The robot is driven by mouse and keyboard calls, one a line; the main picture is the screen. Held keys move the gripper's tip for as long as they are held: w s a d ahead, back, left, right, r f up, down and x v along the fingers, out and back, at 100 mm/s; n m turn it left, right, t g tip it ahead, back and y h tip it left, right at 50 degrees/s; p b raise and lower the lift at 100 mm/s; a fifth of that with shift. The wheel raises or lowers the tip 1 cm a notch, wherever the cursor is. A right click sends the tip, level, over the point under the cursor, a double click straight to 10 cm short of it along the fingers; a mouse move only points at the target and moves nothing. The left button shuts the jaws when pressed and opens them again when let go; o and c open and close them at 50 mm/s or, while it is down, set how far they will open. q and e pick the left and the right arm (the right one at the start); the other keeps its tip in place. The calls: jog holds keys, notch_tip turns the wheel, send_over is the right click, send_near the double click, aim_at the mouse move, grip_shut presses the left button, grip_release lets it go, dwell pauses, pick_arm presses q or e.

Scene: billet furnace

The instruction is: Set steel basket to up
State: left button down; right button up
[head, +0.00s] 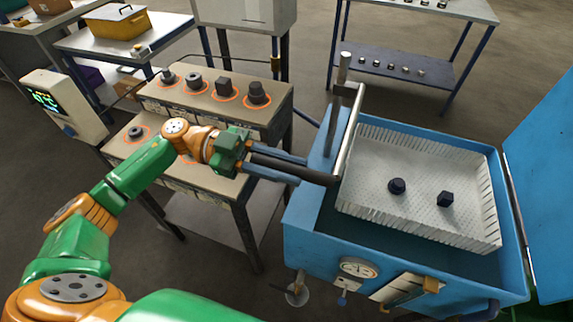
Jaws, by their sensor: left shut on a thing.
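The steel basket (419,150) is a shallow light-grey perforated tray with ribbed walls. It sits within the blue tank at the right, and its exact height against the rim is hard to judge. Two dark hex-shaped parts, one left (397,186) and one right (445,199), lie on its floor. A grey bar frame (350,125) stands at its left side. A dark handle (319,176) runs left from the foot of this frame. My left gripper (303,171) is shut on the handle, with one blue finger on each side. My right gripper is not in view.
The blue tank (303,217) has a gauge (359,267) on its front and an open lid (545,175) at right. A stepped bench (190,85) with dark parts in orange rings stands left. A blue-legged table (410,60) stands behind.

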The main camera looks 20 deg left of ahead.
pick_arm(q)
jog(key=shift+r, duration=0.4)
jog(key=c, duration=0.7)
grip_release()
jog(key=shift+f, duration=0.15)
jog(key=a+b, duration=0.2)
jog(key=a, duration=0.1)
jog(key=a+b, duration=0.1)
jog(key=a, duration=0.3)
jog(key=shift+w+f+b, duration=0.1)
jog(key=shift+w+b, duration=0.1)
jog(key=shift+b, duration=0.2)
jog(key=shift+a, duration=0.1)
